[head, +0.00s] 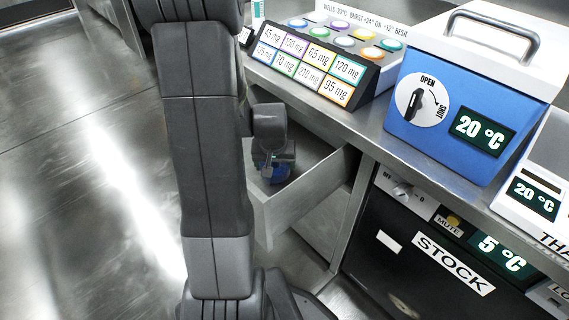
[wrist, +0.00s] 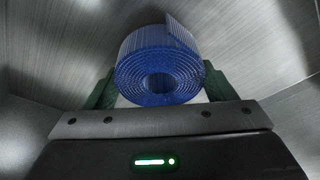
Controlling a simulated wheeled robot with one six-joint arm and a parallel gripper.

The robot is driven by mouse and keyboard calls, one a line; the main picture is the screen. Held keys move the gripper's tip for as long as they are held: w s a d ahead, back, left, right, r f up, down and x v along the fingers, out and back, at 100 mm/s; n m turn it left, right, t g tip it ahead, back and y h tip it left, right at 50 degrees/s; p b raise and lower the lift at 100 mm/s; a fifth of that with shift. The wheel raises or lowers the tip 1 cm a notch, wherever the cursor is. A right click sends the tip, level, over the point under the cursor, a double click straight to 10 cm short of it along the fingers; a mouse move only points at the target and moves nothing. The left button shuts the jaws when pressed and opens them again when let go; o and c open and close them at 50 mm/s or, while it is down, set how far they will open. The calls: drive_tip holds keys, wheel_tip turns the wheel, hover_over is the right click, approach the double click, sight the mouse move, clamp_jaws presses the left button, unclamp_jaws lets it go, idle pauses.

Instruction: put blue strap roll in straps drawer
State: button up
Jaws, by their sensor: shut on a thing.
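The blue strap roll (wrist: 158,62) is a coiled blue roll, seen from its end in the wrist view. My gripper (wrist: 158,92) is shut on it, with one dark green finger at each side. In the head view my gripper (head: 272,165) is down inside an open drawer (head: 310,183) under the counter. The wrist view shows bare metal drawer walls around the roll. I cannot tell whether the roll touches the drawer floor. No label on the drawer is visible.
A blue box with a dial (head: 445,85) and a rack of labelled doses (head: 310,62) stand on the counter (head: 400,150) above the drawer. A black STOCK unit (head: 420,275) is right of the drawer. Open floor (head: 80,170) lies at left. My arm hides part of the drawer.

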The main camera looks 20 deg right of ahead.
sight(284, 166)
drive_tip(key=d, duration=0.2)
drive_tip(key=w+d+b, duration=0.1)
drive_tip(key=shift+w+d+f, duration=0.1)
drive_tip(key=shift+d+f, duration=0.25)
drive_tip(key=shift+a+f, duration=0.1)
drive_tip(key=shift+f, duration=0.1)
drive_tip(key=shift+f, duration=0.1)
drive_tip(key=o, duration=1.2)
drive_tip(key=shift+o, duration=0.2)
drive_tip(key=shift+r, duration=0.35)
drive_tip(key=p+v, duration=0.3)
drive_tip(key=v, duration=0.8)
drive_tip(key=shift+r, duration=0.25)
